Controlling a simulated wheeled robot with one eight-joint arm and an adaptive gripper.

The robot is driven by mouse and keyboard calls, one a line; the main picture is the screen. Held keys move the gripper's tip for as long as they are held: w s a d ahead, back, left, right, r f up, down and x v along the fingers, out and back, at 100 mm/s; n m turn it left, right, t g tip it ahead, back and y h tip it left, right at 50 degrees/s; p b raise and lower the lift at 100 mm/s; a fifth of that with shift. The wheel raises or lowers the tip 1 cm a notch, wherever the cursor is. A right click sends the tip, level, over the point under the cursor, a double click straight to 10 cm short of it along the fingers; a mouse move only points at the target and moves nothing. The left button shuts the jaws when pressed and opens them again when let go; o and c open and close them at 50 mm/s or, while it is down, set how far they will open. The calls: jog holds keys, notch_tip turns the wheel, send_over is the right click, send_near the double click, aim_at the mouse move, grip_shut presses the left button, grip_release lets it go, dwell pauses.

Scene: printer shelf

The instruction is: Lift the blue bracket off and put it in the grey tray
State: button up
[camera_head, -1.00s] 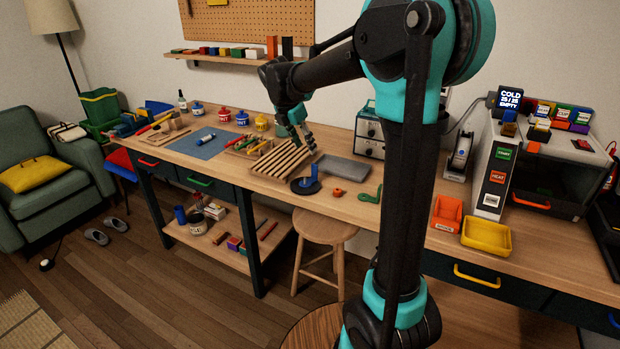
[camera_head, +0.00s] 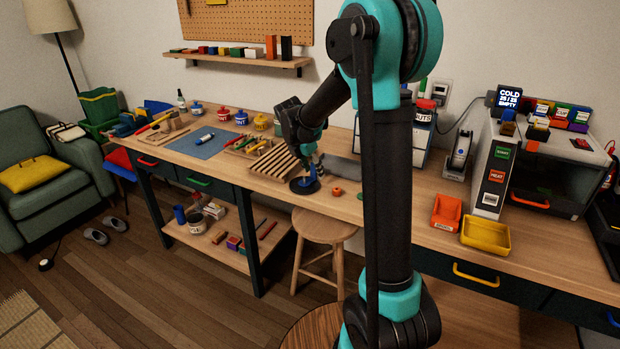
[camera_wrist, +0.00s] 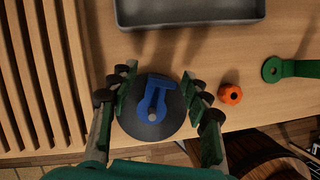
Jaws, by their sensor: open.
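The blue bracket (camera_wrist: 153,98) stands on a dark round base (camera_wrist: 147,130); in the head view the bracket (camera_head: 315,173) is partly hidden by my gripper (camera_head: 309,161). In the wrist view my gripper (camera_wrist: 158,80) is open, with its fingers on either side of the bracket over the base. I cannot tell whether either finger touches the bracket. The grey tray (camera_wrist: 190,14) lies just beyond the base, and I see no object in its visible part. In the head view my arm hides part of the tray (camera_head: 342,166).
A slatted wooden rack (camera_wrist: 30,80) stands close on the left. An orange nut-like ring (camera_wrist: 230,94) and a green hook (camera_wrist: 272,69) lie to the right on the table. The table edge is near the base. An orange bin (camera_head: 446,212) and a yellow tray (camera_head: 486,235) sit farther right.

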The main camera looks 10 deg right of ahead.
jog(key=shift+c, duration=0.6)
grip_shut()
notch_tip(320, 180, up, 24)
jog(key=shift+r, duration=0.2)
dwell(1.2)
dwell(0.3)
